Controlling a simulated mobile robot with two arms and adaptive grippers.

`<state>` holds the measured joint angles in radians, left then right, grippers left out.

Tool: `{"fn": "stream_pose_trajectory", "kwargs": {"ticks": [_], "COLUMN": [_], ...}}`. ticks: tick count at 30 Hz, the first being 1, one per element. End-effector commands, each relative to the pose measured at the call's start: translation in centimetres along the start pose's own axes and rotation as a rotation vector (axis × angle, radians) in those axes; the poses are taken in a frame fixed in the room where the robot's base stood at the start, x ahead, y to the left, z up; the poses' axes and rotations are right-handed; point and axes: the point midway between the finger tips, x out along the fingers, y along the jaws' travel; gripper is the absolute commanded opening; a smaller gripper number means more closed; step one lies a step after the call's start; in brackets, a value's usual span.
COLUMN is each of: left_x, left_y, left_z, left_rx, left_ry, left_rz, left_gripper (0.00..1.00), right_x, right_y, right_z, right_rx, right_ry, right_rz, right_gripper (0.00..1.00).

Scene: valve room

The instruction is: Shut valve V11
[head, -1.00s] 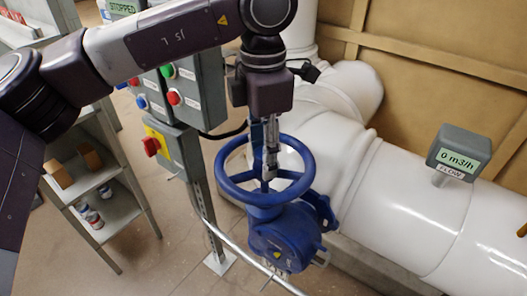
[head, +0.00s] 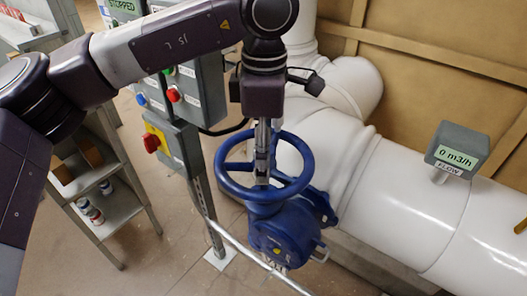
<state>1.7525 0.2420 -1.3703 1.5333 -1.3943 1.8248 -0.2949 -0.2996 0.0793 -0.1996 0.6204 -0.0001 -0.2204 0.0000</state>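The valve is a blue body (head: 285,232) with a blue handwheel (head: 222,178) on top, in the lower middle of the head view. A tag (head: 274,262) on its front is partly legible and seems to read V11. My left gripper (head: 262,178) points down from above, with its fingertips at the middle of the handwheel, near the hub and spokes. The fingers look close together. I cannot tell whether they grip a spoke or only reach between the spokes. My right gripper is not in view.
A flow display (head: 458,152) on the white pipe (head: 400,200) reads 0 m3/h. A grey control box (head: 192,95) with coloured buttons stands left of the valve, and its display (head: 124,7) reads STOPPED. A metal rail (head: 235,243) runs in front. Shelves (head: 115,205) stand at left.

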Motion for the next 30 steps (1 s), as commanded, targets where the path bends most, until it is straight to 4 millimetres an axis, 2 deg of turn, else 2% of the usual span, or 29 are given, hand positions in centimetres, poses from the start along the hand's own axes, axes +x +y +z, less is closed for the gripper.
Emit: {"fn": "stream_pose_trajectory", "kwargs": {"ticks": [18, 30], "left_x": [-0.5, -5.0], "left_y": [0.1, 0.2], "left_z": [0.1, 0.0], "left_rx": [-0.003, -0.005], "left_ry": [-0.006, -0.006], "left_rz": [0.003, 0.006], "left_gripper": [0.49, 0.49], "right_x": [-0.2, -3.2], "right_y": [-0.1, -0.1], "right_z": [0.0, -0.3], "right_rx": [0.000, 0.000], "right_ry": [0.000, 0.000], "right_rz": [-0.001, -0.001], "right_gripper": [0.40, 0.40]}}
